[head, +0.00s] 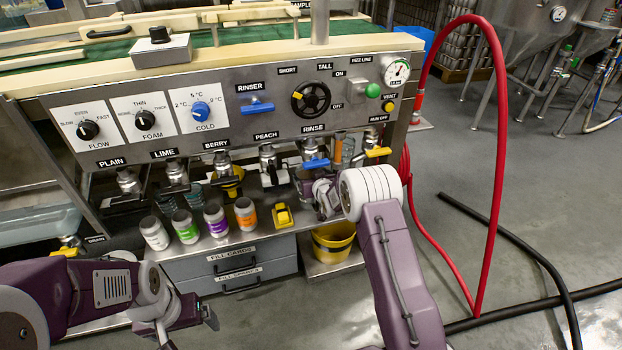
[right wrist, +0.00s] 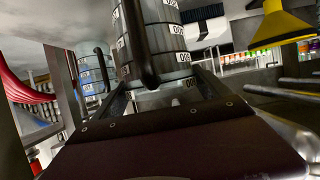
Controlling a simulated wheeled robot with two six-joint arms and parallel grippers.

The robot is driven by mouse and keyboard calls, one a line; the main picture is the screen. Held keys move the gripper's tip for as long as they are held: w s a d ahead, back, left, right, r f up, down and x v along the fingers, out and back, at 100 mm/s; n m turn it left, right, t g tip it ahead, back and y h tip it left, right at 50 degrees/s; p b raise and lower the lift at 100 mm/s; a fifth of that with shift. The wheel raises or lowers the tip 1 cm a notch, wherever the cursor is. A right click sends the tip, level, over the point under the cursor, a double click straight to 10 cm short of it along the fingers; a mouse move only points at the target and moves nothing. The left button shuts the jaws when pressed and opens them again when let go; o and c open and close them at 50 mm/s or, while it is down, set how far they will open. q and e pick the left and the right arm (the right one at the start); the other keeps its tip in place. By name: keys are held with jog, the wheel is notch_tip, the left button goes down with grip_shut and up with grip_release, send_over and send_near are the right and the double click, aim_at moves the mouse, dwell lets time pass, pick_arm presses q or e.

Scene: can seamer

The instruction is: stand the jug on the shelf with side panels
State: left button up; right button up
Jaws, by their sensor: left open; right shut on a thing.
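My right gripper (right wrist: 160,92) is shut on a grey banded jug (right wrist: 168,48) with a dark handle, large and upright-looking between the fingers in the right wrist view. The jug's top is cut off there. In the head view my right gripper (head: 322,190) is under the right end of the steel control panel, and my arm hides most of what it holds. My left gripper (head: 188,328) is open and empty at the lower left, in front of the drawers. I cannot clearly make out the shelf with side panels. An upright grey panel (right wrist: 30,128) stands left of the jug.
A second banded vessel (right wrist: 93,72) stands behind and left of the held jug. A yellow funnel-shaped thing (right wrist: 282,35) is at upper right. Several bottles (head: 186,226) and a yellow block (head: 283,215) stand on the steel ledge. A yellow bucket (head: 333,242) is below.

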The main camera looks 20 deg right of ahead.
jog(key=shift+r, duration=0.1)
jog(key=o, duration=1.9)
jog(key=s+a+r+g+p, duration=0.15)
jog(key=s+g, duration=0.45)
jog(key=s, duration=1.5)
jog(key=s+a+r+g+p, duration=0.1)
jog(key=s+r+g+p, duration=0.35)
jog(key=s, duration=1.65)
notch_tip(320, 180, up, 34)
jog(key=g+p, duration=0.1)
jog(key=p, duration=3.3)
jog(key=shift+r+m+g, duration=0.25)
jog(key=shift+m+g, duration=0.05)
jog(key=shift+g, duration=0.05)
